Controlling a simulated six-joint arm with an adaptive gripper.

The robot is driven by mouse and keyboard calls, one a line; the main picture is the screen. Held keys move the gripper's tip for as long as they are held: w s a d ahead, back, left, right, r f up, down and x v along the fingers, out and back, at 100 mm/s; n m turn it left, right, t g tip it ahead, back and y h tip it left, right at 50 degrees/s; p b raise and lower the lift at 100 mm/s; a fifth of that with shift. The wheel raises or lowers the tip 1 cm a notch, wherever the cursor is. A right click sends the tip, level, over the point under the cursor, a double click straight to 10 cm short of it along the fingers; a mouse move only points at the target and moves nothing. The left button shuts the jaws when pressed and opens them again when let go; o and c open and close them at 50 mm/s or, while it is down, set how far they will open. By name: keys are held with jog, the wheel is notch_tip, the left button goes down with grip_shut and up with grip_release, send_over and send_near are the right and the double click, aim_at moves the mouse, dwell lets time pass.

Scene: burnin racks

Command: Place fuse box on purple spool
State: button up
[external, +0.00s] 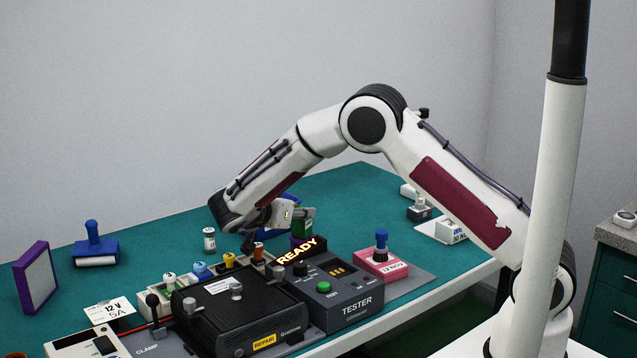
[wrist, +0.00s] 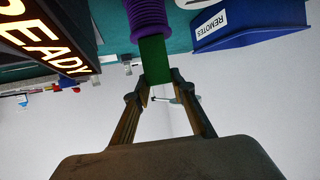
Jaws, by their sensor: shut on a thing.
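The fuse box is a green block that shows in the wrist view (wrist: 155,60) and in the external view (external: 302,228). My gripper (wrist: 160,80) is shut on one end of it. The ribbed purple spool (wrist: 147,14) is at the block's other end and appears to meet it; whether the spool bears its weight I cannot tell. In the external view my gripper (external: 299,216) is behind the tester, with the green block below it and a little of the purple spool (external: 296,242) under that, mostly hidden by the READY sign.
The black tester (external: 348,306) with its lit READY sign (external: 297,251) stands close in front. A black repair clamp box (external: 235,312) is to its left. A blue bin labelled REMOTES (wrist: 235,28) is near the spool.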

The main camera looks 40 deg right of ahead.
jog(key=o, duration=1.1)
jog(key=shift+f, duration=0.1)
jog(key=shift+a+r, duration=0.1)
jog(key=shift+r, duration=0.1)
jog(key=v, duration=1.1)
jog(key=shift+s+a+r, duration=0.15)
jog(key=shift+s+a, duration=0.05)
jog(key=shift+a, duration=0.1)
